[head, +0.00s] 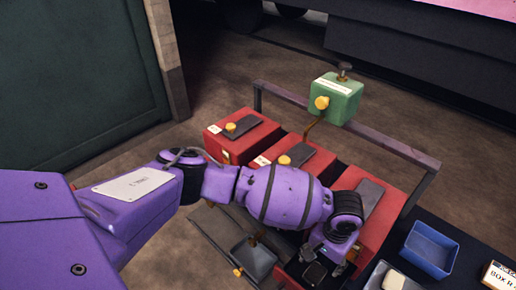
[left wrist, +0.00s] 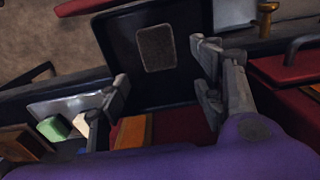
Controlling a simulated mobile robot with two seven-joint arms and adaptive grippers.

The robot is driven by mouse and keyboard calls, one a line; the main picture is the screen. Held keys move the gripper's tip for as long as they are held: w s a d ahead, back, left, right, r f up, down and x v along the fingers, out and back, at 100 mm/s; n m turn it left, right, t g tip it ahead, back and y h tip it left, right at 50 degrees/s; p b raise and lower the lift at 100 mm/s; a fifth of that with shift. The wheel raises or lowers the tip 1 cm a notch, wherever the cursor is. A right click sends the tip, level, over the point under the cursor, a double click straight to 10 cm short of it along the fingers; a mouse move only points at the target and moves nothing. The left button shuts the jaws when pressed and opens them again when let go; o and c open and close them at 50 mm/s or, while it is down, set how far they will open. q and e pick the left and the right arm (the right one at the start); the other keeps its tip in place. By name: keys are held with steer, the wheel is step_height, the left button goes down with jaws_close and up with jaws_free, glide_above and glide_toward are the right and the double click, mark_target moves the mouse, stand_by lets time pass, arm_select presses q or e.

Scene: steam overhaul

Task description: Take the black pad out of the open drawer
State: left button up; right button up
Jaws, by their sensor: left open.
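In the left wrist view the black pad (left wrist: 156,48), a dark grey rounded rectangle, lies flat on the floor of the open black drawer (left wrist: 108,42). My left gripper (left wrist: 162,82) is open and empty, with its two fingers spread on either side of the drawer's near part. The pad lies beyond the fingertips in the picture, and no finger appears to touch it. In the head view my left gripper (head: 325,262) points down at the front of the right-hand red cabinet (head: 382,215). My arm and gripper hide the pad there. My right gripper is not in view.
Red cabinets (head: 240,135) with yellow knobs stand in a row before a metal rail (head: 390,148). A green box (head: 335,102) rises above them on a post. A blue bin (head: 430,252) and a pale block (head: 393,281) are on the dark surface at right.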

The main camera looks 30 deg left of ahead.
mark_target(318, 270)
arm_select(q)
steer(key=shift+s+f, duration=0.3)
steer(key=shift+f, duration=0.2)
steer(key=shift+s+f, duration=0.25)
steer(key=shift+f, duration=0.2)
step_height(318, 270, down, 4)
steer(key=shift+w+a+r, duration=0.1)
steer(key=shift+w, duration=0.05)
steer(key=shift+f, duration=0.4)
steer(key=c, duration=0.8)
steer(key=shift+r, duration=0.1)
steer(key=c, duration=0.5)
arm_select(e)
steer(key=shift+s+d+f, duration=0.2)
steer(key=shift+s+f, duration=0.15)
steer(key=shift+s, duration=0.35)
